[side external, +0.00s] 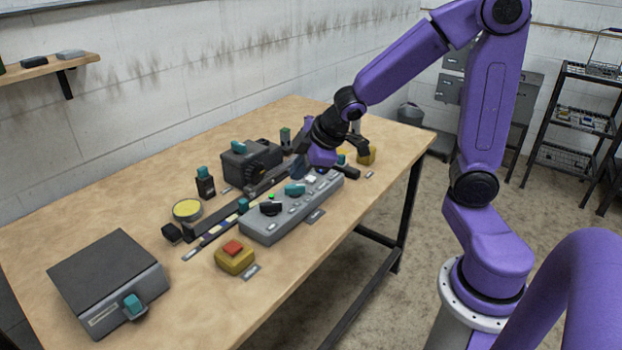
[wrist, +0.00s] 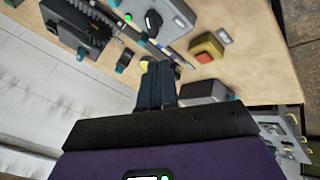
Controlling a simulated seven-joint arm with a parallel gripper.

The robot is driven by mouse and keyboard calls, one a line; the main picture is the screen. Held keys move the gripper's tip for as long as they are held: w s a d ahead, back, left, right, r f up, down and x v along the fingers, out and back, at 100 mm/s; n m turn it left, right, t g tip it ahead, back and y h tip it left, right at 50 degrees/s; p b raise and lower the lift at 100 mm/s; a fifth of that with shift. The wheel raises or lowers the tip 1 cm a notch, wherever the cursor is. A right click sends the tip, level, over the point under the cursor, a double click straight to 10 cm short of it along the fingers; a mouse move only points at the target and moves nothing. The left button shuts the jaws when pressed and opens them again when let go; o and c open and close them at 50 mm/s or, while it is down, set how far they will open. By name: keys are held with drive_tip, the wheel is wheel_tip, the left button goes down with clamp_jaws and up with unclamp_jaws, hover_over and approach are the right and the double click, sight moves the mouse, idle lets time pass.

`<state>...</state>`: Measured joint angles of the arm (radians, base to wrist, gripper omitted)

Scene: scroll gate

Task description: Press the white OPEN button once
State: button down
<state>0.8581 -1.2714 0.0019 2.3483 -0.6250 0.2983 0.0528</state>
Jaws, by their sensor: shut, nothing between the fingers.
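The white button (side external: 311,178) sits near the far right end of the long grey control panel (side external: 290,212) in the side view. Its lettering is too small to read. My gripper (side external: 298,170) is above the table, close behind and left of that button; whether it touches anything there cannot be told. In the wrist view the two dark fingers (wrist: 159,66) are together and empty. The panel (wrist: 172,14) is at the top edge there, partly cut off; I cannot make out the white button in that view.
The panel also carries a black knob (side external: 270,208), a green light (side external: 271,196) and a teal knob (side external: 294,189). A red button on a yellow box (side external: 235,258) stands in front. A black geared device (side external: 247,163) and a yellow dish (side external: 187,210) stand behind.

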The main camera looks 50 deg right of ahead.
drive_tip(key=w+d+t, duration=0.2)
drive_tip(key=w+d, duration=0.7)
drive_tip(key=n+y, duration=0.1)
hover_over(314, 179)
drive_tip(key=shift+f, duration=1.7)
drive_tip(key=shift+f, duration=4.4)
drive_tip(key=shift+f, duration=0.1)
drive_tip(key=shift+f, duration=0.3)
